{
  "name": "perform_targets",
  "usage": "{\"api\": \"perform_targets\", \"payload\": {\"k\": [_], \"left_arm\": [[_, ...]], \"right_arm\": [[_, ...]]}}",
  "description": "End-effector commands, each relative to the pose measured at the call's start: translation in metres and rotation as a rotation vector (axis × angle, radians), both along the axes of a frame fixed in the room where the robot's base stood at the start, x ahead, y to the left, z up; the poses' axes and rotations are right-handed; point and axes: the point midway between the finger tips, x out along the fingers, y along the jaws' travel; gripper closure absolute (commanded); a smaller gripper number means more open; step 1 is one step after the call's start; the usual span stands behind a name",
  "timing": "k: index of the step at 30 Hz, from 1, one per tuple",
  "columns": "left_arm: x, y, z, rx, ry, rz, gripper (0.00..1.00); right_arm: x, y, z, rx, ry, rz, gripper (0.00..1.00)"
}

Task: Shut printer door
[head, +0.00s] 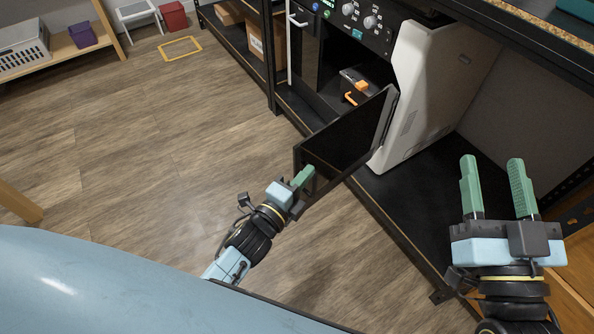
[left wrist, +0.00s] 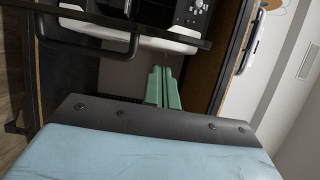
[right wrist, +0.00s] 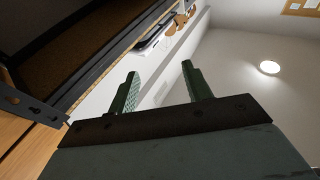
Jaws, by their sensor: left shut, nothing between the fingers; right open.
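The printer (head: 432,85) is a white and black machine standing on the black lower shelf. Its dark door (head: 345,138) is swung open and sticks out over the shelf's front edge towards the floor. Inside the printer an orange part (head: 357,92) shows. My left gripper (head: 304,180) is shut and empty, its green fingers at the free end of the door; I cannot tell whether they touch it. The left fingers also show in the left wrist view (left wrist: 163,88). My right gripper (head: 494,188) is open and empty, right of the door; it also shows in the right wrist view (right wrist: 160,87).
A black shelf (head: 412,205) runs along the right, with its frame edge below the door. Cardboard boxes (head: 256,40) stand on a shelf further back. A yellow square (head: 180,48) is on the floor. The wooden floor (head: 150,150) left of the door is clear.

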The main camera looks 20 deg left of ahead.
Motion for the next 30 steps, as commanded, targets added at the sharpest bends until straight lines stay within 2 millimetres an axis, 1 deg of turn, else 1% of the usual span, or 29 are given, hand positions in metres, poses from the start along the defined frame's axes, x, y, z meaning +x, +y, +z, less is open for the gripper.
{"api": "perform_targets", "payload": {"k": [1,6,11,23,28,30], "left_arm": [[0.003,0.005,-0.001,0.003,-0.003,-0.002,1.0],[0.01,0.017,0.0,0.0,-0.002,-0.002,1.0],[0.012,0.022,0.001,-0.001,-0.002,-0.001,1.0],[0.013,0.022,0.001,-0.001,-0.002,-0.005,1.0],[0.02,0.021,0.002,-0.002,-0.008,-0.041,1.0],[0.026,0.021,0.003,-0.003,-0.011,-0.071,1.0]], "right_arm": [[-0.002,0.001,0.005,0.012,-0.037,0.003,0.5],[-0.008,0.002,0.02,0.044,-0.131,0.009,0.5],[-0.01,0.002,0.026,0.056,-0.168,0.011,0.5],[-0.011,0.002,0.027,0.056,-0.17,0.012,0.5],[-0.009,0.002,0.026,0.05,-0.152,0.011,0.5],[-0.006,0.001,0.019,0.037,-0.113,0.007,0.5]]}}
